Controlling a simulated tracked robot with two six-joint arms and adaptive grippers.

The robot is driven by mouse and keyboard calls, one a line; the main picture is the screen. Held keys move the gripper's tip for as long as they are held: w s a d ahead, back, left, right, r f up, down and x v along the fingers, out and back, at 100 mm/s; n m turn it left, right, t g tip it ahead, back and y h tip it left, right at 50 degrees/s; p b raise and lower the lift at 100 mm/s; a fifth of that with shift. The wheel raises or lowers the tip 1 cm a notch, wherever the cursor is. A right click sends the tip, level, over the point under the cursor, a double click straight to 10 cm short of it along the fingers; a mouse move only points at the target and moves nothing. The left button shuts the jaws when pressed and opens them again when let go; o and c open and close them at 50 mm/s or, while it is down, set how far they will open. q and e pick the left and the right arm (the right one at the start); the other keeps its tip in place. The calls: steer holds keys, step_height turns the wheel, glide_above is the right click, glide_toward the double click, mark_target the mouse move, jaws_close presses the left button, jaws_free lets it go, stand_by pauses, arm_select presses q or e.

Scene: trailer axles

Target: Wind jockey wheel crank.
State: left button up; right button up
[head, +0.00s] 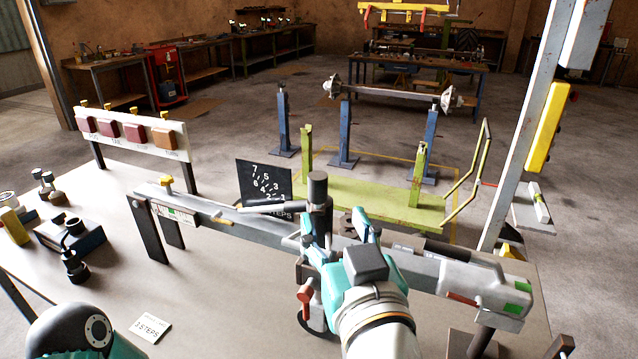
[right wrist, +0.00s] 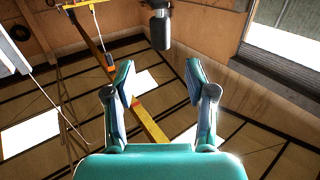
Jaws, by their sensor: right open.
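The jockey wheel stands at the drawbar (head: 225,212) in the head view, with a red clamp handle (head: 305,297) on its side and its wheel (head: 314,324) partly hidden by my arm. An upright dark grip (head: 318,188) is at its top, and a grey crank bar (head: 272,208) reaches left beside it. My right gripper (head: 335,226) is open, fingers pointing toward the post. In the right wrist view its open fingers (right wrist: 159,72) have nothing between them, and a dark cylinder (right wrist: 160,30), probably the grip, hangs beyond the tips. My left gripper is not in view.
A black numbered board (head: 264,182) stands behind the crank. A "3 STEPS" card (head: 150,328) lies on the table (head: 210,300). A panel of red and orange lamps (head: 135,133) and dark fittings (head: 72,236) are at left. A grey pole (head: 520,130) rises at right.

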mark_target(320, 189)
steer(key=x, duration=1)
steer(key=shift+w+p, duration=0.4)
jaws_close()
